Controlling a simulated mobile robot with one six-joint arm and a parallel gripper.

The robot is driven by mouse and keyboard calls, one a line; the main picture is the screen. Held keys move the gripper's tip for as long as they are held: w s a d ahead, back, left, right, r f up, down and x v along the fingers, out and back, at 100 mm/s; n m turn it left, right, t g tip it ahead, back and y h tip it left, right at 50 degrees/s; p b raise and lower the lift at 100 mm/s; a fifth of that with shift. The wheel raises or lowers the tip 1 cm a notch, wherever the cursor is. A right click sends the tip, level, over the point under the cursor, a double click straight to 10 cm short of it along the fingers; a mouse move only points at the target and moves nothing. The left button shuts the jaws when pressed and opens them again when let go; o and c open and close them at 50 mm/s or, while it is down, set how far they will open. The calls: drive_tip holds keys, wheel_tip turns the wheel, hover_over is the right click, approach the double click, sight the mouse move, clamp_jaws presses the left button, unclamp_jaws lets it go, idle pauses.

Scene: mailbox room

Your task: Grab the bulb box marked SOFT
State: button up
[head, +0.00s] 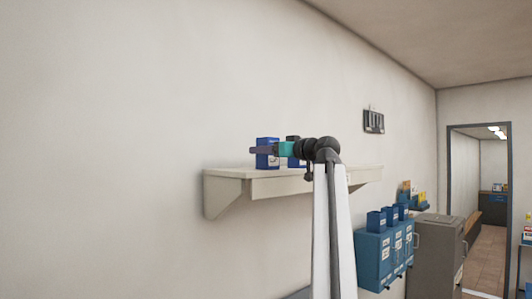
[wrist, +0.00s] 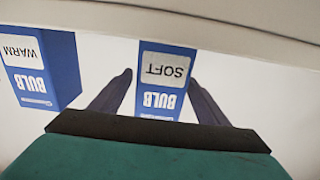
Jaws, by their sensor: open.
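The blue bulb box marked SOFT (wrist: 162,88) shows upside down in the wrist view, its white label facing the camera. In the head view my gripper (head: 257,150) reaches left across the shelf, in front of a blue box (head: 267,160) that appears to be the SOFT one. A second blue bulb box, marked WARM (wrist: 42,70), stands to the left in the wrist view, outside the fingers.
The boxes stand on a cream wall shelf (head: 225,178) with a bracket below. Another blue box (head: 293,163) is partly hidden behind my gripper. Blue mailboxes (head: 372,258) and a grey cabinet (head: 437,250) stand to the right. A doorway (head: 485,205) opens at the far right.

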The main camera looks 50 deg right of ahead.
sight(268, 141)
idle(0.4)
drive_tip(key=c, duration=1.2)
drive_tip(key=shift+r, duration=0.15)
drive_tip(key=shift+r+b, duration=1)
drive_tip(key=shift+r, duration=0.55)
drive_tip(key=shift+s+a+r, duration=0.15)
drive_tip(key=shift+s+r, duration=0.1)
drive_tip(key=shift+s, duration=2.45)
drive_tip(key=shift+s+a+r, duration=0.15)
drive_tip(key=shift+s+r, duration=0.15)
drive_tip(key=shift+s, duration=2.35)
drive_tip(key=shift+s+a+r, duration=0.15)
drive_tip(key=shift+s+r, duration=0.1)
drive_tip(key=shift+s, duration=2.45)
